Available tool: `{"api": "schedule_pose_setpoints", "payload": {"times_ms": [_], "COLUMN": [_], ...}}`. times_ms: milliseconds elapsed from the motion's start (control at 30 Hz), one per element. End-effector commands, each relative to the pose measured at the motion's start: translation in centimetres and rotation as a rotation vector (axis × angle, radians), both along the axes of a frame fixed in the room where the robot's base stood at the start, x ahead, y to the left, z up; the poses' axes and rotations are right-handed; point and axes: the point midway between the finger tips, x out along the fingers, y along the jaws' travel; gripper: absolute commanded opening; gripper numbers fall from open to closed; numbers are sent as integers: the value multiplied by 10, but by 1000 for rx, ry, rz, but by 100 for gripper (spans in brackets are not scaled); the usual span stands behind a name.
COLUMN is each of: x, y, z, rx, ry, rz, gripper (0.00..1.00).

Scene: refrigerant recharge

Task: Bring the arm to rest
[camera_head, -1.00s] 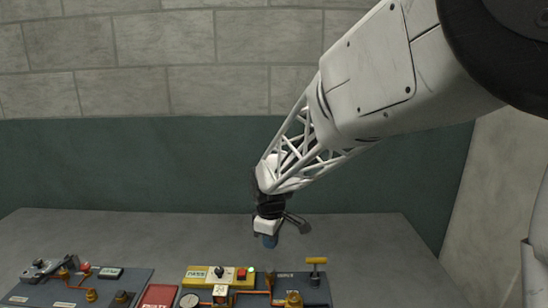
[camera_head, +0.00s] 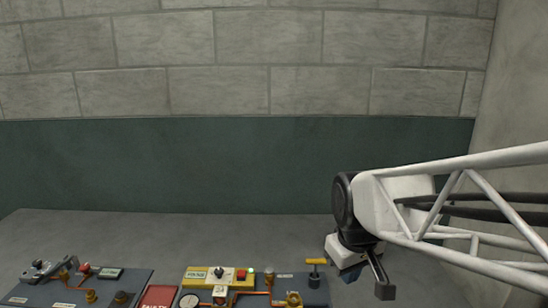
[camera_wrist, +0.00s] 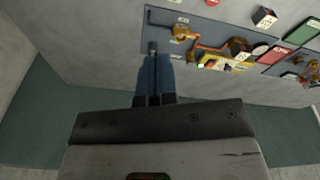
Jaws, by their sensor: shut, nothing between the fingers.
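My gripper (camera_wrist: 153,58) shows in the wrist view as two blue fingers pressed together, with nothing between them. In the head view my gripper's white hand body (camera_head: 345,252) hangs at the right, above the grey bench, apart from the equipment; its fingers are mostly hidden there. My arm reaches in from the right edge with the elbow out of view.
A dark panel (camera_head: 316,297) with a yellow box (camera_head: 217,274), copper pipe and yellow-handled valve (camera_head: 316,262) sits at the bench front. A red block (camera_head: 160,296) and another panel (camera_head: 110,284) lie to its left. The bench behind is clear.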

Motion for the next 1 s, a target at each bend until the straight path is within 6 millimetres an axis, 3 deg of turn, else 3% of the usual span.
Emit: {"api": "schedule_pose_setpoints", "payload": {"times_ms": [300, 500, 700, 1000], "x": [-73, -103, -113, -113], "y": [-30, -39, -42, -42], "z": [1, -4, -7, -6], "rx": [37, 55, 62, 62], "ry": [-40, -55, -58, -59], "rz": [-253, -361, -402, -403], "gripper": [0, 0, 0, 0]}}
